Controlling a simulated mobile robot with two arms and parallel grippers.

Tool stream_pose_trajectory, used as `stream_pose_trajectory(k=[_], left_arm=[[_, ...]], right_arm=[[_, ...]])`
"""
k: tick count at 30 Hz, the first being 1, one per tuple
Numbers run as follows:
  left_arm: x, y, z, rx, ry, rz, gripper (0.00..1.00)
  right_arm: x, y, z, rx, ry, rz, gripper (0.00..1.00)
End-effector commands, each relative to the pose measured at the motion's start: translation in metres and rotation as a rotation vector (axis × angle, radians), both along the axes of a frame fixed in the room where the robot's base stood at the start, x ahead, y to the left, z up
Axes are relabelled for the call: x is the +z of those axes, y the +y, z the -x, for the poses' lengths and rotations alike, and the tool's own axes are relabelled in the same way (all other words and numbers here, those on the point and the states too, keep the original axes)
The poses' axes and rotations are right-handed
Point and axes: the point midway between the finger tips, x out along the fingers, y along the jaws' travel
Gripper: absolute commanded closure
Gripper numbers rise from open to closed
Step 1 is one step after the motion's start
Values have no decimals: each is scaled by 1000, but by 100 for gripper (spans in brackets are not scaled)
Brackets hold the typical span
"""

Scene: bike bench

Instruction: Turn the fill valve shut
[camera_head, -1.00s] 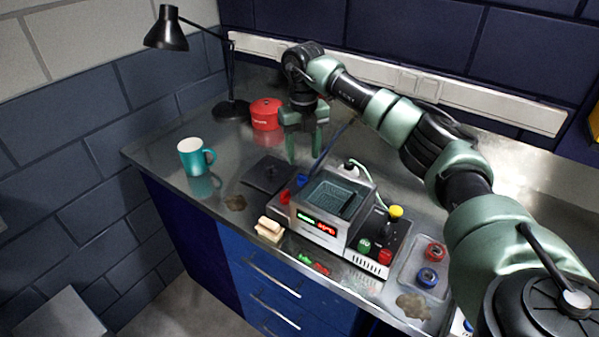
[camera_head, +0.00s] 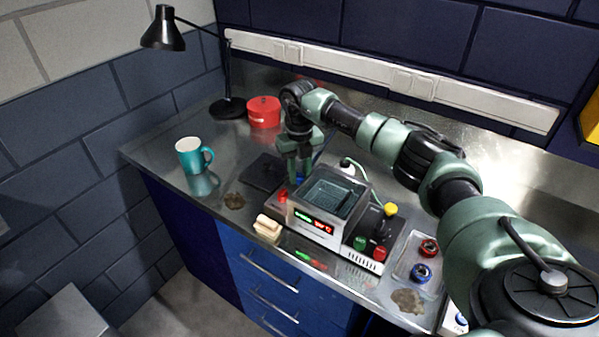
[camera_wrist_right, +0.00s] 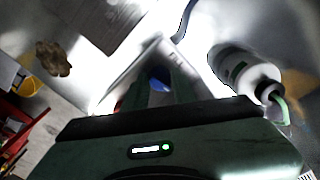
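A bench-top tank unit (camera_head: 318,228) with a lit red and green display stands on the metal bench. A blue knob (camera_wrist_right: 158,78) sits at its left side, with a red knob (camera_head: 281,195) nearer the front edge. No label shows which is the fill valve. My right gripper (camera_head: 299,174) points down over the blue knob, which is mostly hidden in the head view. In the right wrist view its two fingers (camera_wrist_right: 160,72) are apart, with the blue knob showing between them. Contact with the knob cannot be told. My left gripper is out of view.
A dark flat plate (camera_head: 262,172) lies left of the gripper. A teal mug (camera_head: 190,156), red tin (camera_head: 264,112) and black lamp (camera_head: 230,108) stand farther left. A pale block (camera_head: 267,228) lies in front. A hose (camera_head: 352,165) rises behind the tank unit.

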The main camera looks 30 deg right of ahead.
Motion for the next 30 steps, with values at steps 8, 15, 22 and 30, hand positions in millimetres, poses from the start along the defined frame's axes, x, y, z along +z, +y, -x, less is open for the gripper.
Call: stream_pose_trajectory(k=[8,15,22,30], left_arm=[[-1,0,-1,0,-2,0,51],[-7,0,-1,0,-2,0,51],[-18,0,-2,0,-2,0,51],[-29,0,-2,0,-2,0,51]], right_arm=[[0,0,0,9,-1,1,100],[-1,-1,0,94,-2,1,100],[-1,-1,-1,270,-3,1,100],[-1,-1,-1,527,-3,2,100]])
